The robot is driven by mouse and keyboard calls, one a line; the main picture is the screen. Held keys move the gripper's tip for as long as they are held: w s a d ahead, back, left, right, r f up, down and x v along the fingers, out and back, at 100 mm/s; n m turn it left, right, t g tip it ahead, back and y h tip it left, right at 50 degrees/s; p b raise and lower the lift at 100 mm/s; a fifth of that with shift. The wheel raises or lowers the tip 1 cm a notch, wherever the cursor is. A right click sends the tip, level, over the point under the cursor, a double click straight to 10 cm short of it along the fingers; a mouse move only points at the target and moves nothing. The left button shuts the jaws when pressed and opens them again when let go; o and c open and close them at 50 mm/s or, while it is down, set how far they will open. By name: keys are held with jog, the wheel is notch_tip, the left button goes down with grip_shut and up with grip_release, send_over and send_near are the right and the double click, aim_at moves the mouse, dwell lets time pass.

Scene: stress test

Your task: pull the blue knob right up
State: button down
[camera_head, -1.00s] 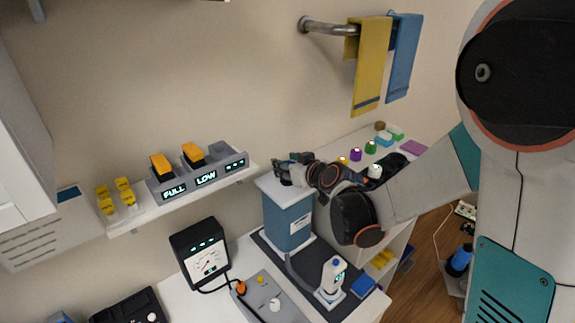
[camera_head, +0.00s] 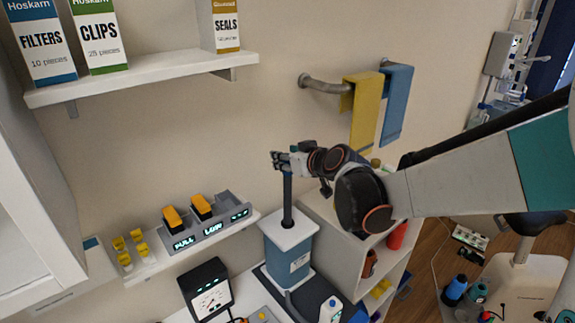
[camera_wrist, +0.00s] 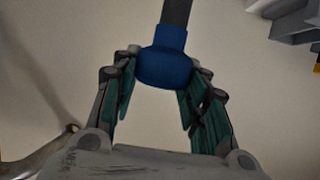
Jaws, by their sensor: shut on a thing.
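The blue knob (camera_wrist: 165,68) shows in the wrist view between the two fingers of my gripper (camera_wrist: 163,85), which is shut on it. A dark rod (camera_wrist: 177,12) runs from the knob. In the head view my gripper (camera_head: 283,161) is at the top of the upright dark rod (camera_head: 288,200) and hides the knob. The rod stands well out of the white top of a blue box (camera_head: 290,255). The box stands on a dark mat beside the wall.
A shelf with two orange batteries in a charger (camera_head: 205,225) is left of the rod. An upper shelf (camera_head: 150,78) holds labelled boxes. A yellow towel (camera_head: 360,115) and a blue towel (camera_head: 396,105) hang on a rail behind my arm. A meter (camera_head: 207,290) stands at the lower left.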

jog(key=shift+w+r, duration=0.15)
jog(key=shift+r, duration=0.5)
jog(key=c, duration=0.9)
grip_release()
jog(key=shift+r, duration=0.1)
jog(key=v, duration=1.2)
